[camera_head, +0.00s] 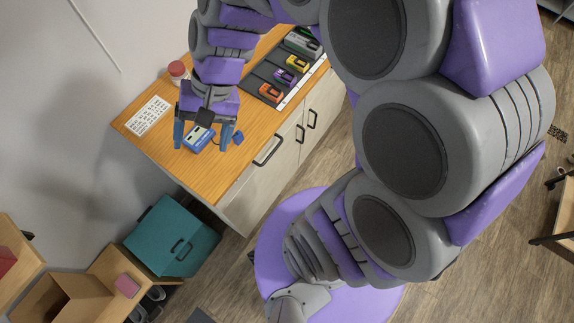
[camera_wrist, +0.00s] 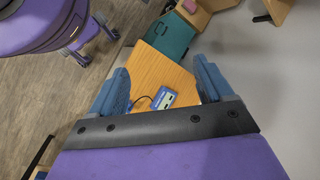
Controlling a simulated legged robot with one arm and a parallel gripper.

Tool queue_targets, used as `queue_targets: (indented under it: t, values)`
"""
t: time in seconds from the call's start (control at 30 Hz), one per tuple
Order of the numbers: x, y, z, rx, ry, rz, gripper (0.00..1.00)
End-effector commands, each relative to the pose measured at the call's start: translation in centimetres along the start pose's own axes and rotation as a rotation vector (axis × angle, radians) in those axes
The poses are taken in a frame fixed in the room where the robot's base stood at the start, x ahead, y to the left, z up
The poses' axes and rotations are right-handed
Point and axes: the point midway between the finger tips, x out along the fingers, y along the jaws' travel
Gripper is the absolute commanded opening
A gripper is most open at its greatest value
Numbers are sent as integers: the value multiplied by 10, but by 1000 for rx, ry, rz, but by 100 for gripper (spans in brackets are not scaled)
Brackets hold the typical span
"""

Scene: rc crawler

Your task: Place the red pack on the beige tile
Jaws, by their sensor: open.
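An orange-red pack (camera_head: 270,91) lies at the near end of a dark tray (camera_head: 258,79) on the wooden counter; it may be the red pack. I cannot make out a clear beige tile; a pale gridded plate (camera_head: 148,115) lies at the counter's left. My gripper (camera_head: 202,140) is open and points down over the counter, left of the tray. A blue-grey device (camera_head: 198,138) with a cable shows between its fingers, apparently below them. In the wrist view, the open gripper (camera_wrist: 160,75) frames the same device (camera_wrist: 163,98), with nothing held.
The tray also holds a purple pack (camera_head: 284,77), a yellow pack (camera_head: 298,63) and a grey item (camera_head: 301,45). A red-lidded jar (camera_head: 178,71) stands at the back. A teal cabinet (camera_head: 172,236) and a pink box (camera_head: 127,286) are lower left. The counter's near corner is clear.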

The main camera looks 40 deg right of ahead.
Motion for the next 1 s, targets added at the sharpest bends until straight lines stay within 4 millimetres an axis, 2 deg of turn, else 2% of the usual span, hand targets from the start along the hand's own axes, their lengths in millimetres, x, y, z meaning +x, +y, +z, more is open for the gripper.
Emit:
queue_targets:
  t: [0.03, 0.2, 0.3, 0.43, 0.6, 1.0]
  values:
    - [0, 14, 17, -55, 10, 61, 80]
    - [-5, 72, 61, -215, 26, 271, 80]
    - [-11, 101, 78, -283, 33, 371, 80]
    - [-17, 129, 92, -334, 36, 460, 80]
    - [-21, 142, 99, -357, 36, 503, 80]
    - [-20, 142, 99, -357, 35, 503, 80]
